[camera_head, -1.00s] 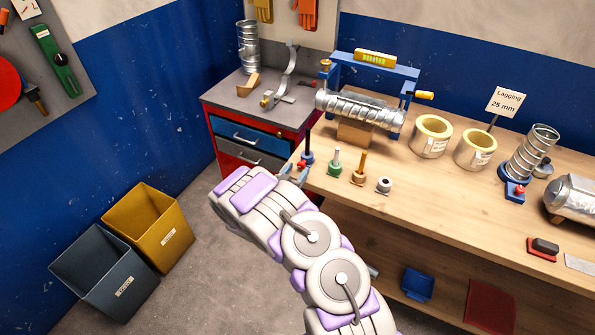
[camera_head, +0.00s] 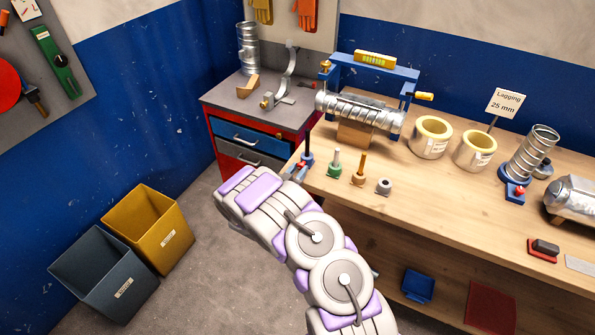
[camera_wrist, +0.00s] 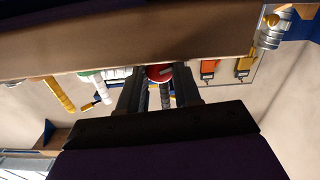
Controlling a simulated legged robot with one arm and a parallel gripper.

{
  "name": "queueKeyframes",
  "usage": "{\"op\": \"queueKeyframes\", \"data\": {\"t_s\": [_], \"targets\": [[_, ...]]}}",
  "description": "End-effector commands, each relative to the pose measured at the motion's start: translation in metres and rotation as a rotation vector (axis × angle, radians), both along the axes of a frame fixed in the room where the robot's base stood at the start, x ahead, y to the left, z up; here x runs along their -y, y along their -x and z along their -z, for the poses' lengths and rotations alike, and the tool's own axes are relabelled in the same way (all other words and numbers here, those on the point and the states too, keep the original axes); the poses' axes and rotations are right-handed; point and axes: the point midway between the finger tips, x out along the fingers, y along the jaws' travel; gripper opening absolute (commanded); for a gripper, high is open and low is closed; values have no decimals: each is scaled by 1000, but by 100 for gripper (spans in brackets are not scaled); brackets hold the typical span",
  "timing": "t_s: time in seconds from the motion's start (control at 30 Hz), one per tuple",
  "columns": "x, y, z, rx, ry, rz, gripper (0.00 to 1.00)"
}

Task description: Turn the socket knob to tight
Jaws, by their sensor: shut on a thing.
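A round red knob with a pale mark (camera_wrist: 160,73) shows at the bench edge in the wrist view, between the two dark fingers of my gripper (camera_wrist: 159,80). My gripper is shut on it; the fingers cover its sides. How far the knob is turned cannot be read.
A green-based tool (camera_head: 334,167), a brown-based tool (camera_head: 359,172) and a grey ring (camera_head: 384,186) stand close to the right on the bench (camera_head: 430,205). A spiral duct (camera_head: 362,113) lies behind them. Yellow (camera_head: 150,225) and grey (camera_head: 100,275) bins stand on the floor at left.

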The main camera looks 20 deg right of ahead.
Motion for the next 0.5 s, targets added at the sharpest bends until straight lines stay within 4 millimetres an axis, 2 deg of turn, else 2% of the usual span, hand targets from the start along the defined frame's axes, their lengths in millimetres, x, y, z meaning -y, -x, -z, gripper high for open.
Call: {"op": "queueKeyframes", "data": {"t_s": [0.1,0.5], "targets": [[-1,-1,0,1,0,-2,2],[-1,-1,0,100,-76,-4,2]]}}
